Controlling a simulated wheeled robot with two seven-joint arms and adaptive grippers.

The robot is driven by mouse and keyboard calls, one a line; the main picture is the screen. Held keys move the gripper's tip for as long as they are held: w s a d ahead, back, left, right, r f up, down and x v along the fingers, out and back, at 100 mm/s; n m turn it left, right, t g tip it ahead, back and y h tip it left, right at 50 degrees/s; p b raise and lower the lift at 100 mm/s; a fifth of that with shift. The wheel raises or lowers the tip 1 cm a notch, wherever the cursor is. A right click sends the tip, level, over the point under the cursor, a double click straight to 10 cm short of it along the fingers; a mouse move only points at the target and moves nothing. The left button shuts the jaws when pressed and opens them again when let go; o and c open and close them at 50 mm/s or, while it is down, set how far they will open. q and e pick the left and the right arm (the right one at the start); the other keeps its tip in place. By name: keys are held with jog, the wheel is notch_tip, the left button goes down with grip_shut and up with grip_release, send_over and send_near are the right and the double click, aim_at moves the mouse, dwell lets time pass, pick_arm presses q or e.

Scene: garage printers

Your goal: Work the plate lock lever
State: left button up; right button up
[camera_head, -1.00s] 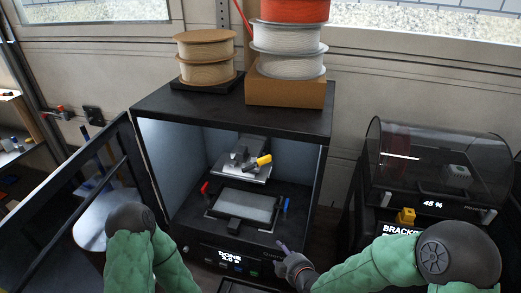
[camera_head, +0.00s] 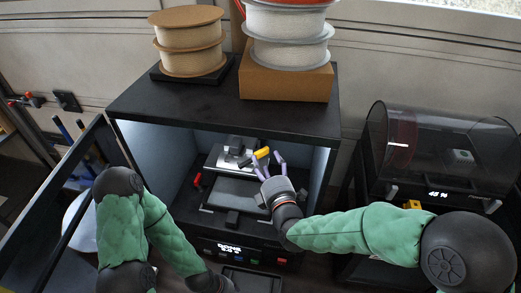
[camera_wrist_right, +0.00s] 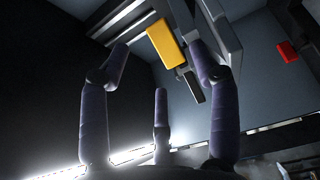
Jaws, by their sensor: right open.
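The open-front printer holds a dark build plate (camera_head: 232,190) below a grey print head (camera_head: 228,158). A yellow lever (camera_head: 262,153) sticks out from the head's right side. A red lever (camera_head: 197,181) stands at the plate's left edge. The blue lever at its right is hidden behind my right gripper. I cannot tell which is the plate lock lever. My right gripper (camera_head: 267,164) is inside the printer, open and empty, fingers spread near the yellow lever. In the right wrist view the yellow lever (camera_wrist_right: 166,43) shows between the fingertips, with no clear contact.
The printer's door (camera_head: 60,195) hangs open at the left. Filament spools (camera_head: 188,45) stand on its top (camera_head: 215,108). A second printer with a clear lid (camera_head: 430,150) stands at the right. My right forearm crosses the opening's right side.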

aim_at(262, 153)
jog(key=shift+x, duration=2.9)
jog(key=shift+f, duration=0.15)
jog(key=c, duration=1.2)
